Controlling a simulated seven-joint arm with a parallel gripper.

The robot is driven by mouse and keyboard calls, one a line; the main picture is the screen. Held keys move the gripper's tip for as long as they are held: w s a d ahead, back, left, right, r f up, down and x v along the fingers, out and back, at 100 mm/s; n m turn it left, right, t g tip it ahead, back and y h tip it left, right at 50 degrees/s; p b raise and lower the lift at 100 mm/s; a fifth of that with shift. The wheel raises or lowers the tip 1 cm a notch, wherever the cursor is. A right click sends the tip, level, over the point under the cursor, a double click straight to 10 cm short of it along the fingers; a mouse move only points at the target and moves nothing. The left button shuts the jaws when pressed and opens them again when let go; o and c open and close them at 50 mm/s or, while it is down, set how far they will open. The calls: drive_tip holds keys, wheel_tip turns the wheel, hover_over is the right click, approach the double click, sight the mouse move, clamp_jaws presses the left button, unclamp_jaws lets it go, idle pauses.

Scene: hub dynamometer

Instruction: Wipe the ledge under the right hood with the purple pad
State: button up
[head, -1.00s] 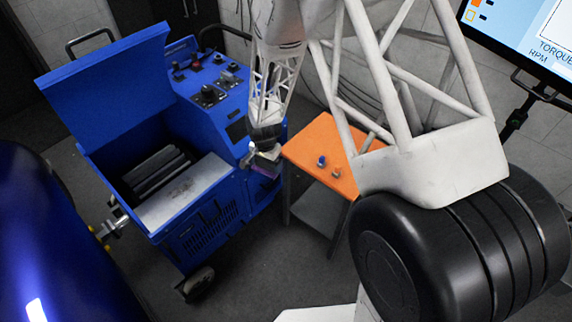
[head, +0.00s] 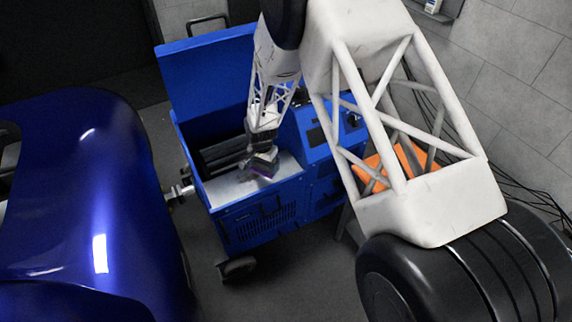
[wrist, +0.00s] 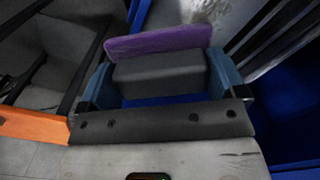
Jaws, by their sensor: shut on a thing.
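The blue machine (head: 255,222) stands with its hood (head: 207,70) raised. The ledge under it is a pale grey, scuffed metal plate (head: 228,192) in front of the dark rollers. My gripper (head: 262,158) is over the right part of this ledge. In the wrist view the fingers of my gripper (wrist: 160,78) are shut on a dark grey block with the purple pad (wrist: 158,40) on its far face. A bit of the ledge (wrist: 205,12) shows beyond the pad. I cannot tell whether the pad touches the ledge.
Dark rollers (head: 222,155) lie in the opening behind the ledge. A glossy blue car body (head: 85,190) stands at left, joined to the machine by a metal shaft (head: 180,191). An orange-topped table (head: 365,178) is at right, partly hidden by my arm.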

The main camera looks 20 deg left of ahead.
drive_tip(key=s+a+f+n, duration=0.1)
drive_tip(key=s+a, duration=0.3)
drive_tip(key=a, duration=0.9)
drive_tip(key=shift+s+f+n, duration=0.2)
drive_tip(key=shift+n, duration=0.3)
